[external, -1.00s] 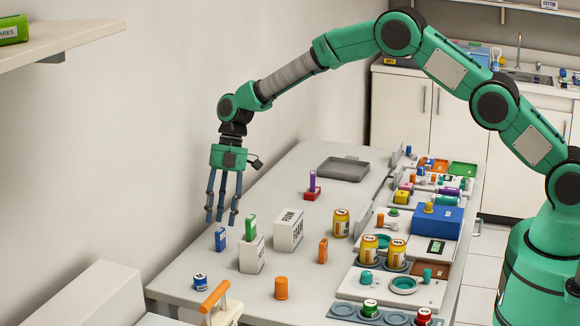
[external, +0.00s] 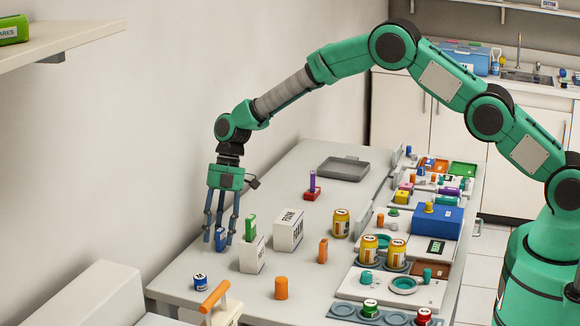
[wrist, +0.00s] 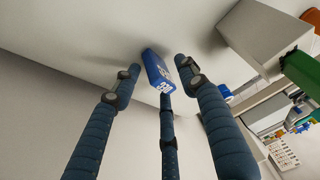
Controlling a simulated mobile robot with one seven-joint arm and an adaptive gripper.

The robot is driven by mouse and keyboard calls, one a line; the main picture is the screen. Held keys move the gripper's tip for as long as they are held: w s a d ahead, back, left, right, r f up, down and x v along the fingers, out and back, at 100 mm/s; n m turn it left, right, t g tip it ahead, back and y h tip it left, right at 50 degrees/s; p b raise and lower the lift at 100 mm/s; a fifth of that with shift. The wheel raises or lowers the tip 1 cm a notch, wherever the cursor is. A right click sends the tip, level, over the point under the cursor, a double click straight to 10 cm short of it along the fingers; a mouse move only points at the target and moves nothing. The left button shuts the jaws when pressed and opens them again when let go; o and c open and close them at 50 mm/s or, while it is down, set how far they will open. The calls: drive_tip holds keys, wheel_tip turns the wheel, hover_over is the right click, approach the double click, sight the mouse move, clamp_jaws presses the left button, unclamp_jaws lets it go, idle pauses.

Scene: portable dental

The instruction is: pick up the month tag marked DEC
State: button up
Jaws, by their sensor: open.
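The month tag is a small upright blue block (external: 220,239) with a white label, standing near the left edge of the table. It also shows in the wrist view (wrist: 157,72), where its lettering is too small and tilted to read for sure. My gripper (external: 219,240) is open and lowered around the blue tag. In the wrist view its fingers (wrist: 160,90) stand on either side of the tag, with a third finger below it in the picture. I cannot tell whether any finger touches the tag.
A white box (external: 252,256) with a green block (external: 250,228) on it stands just right of my gripper. A second white box (external: 288,232) is behind it. The wall is close on the left.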

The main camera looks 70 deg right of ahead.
sight(218, 230)
drive_tip(key=shift+c, duration=0.3)
clamp_jaws()
drive_tip(key=shift+r, duration=0.1)
wheel_tip(218, 230, up, 10)
drive_tip(key=shift+f+p, duration=0.1)
drive_tip(key=shift+p, duration=0.9)
idle(0.3)
